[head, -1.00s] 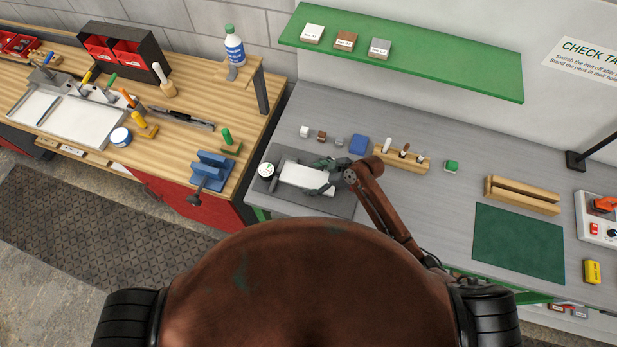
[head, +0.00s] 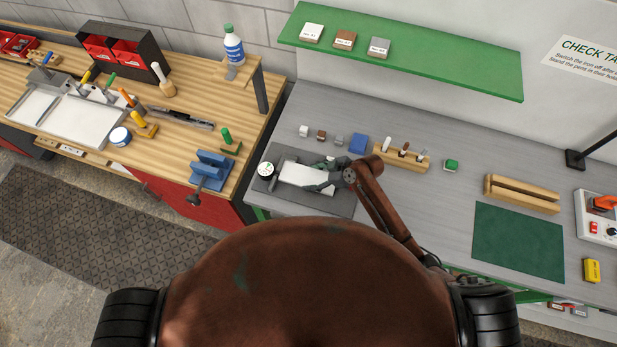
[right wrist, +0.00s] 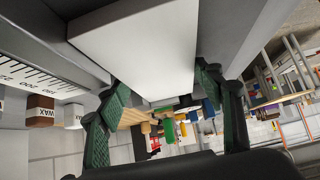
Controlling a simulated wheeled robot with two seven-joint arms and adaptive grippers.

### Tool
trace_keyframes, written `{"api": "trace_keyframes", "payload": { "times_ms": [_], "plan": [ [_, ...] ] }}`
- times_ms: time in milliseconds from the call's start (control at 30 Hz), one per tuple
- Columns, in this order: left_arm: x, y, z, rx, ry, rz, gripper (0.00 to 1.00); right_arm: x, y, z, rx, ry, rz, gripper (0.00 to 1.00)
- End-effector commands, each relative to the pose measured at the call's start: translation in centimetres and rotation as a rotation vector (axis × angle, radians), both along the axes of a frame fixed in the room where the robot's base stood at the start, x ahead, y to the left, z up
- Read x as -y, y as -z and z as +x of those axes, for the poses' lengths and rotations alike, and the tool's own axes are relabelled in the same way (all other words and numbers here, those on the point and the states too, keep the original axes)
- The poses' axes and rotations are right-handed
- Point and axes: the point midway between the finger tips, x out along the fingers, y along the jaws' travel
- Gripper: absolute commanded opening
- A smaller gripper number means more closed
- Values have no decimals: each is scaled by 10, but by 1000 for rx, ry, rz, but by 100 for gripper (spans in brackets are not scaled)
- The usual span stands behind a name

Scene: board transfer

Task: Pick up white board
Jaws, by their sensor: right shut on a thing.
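The white board (head: 299,174) lies over the dark grey mat (head: 345,207) at the left end of the grey bench. My right gripper (head: 322,174) is at the board's right end, with its fingers closed in on the two long edges. In the right wrist view the white board (right wrist: 140,48) fills the upper middle, between the two green finger pads of the right gripper (right wrist: 157,95). I cannot tell whether the board is clear of the mat. My left gripper is not in view.
A round dial (head: 266,169) sits close to the board's left end. A slotted wooden rack (head: 521,194) and a green mat (head: 518,243) are to the right. A green shelf (head: 440,65) hangs above.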

Motion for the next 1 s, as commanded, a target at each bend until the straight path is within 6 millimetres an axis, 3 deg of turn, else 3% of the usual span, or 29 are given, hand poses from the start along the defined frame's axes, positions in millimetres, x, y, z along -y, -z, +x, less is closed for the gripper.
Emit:
{"api": "trace_keyframes", "payload": {
  "times_ms": [267, 467, 600, 867, 1000],
  "plan": [
    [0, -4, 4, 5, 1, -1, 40, 0, -4, 0, 1, 1, 0, 27],
    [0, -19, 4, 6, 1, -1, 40, 0, -20, 1, 2, 0, 1, 27],
    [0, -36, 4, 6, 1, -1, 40, 0, -38, 1, 3, -1, -1, 27],
    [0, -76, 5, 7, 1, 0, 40, -24, -73, -17, 1, -2, 2, 27],
    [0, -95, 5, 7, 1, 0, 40, -44, -101, -31, 5, -4, 3, 27]
  ]
}}
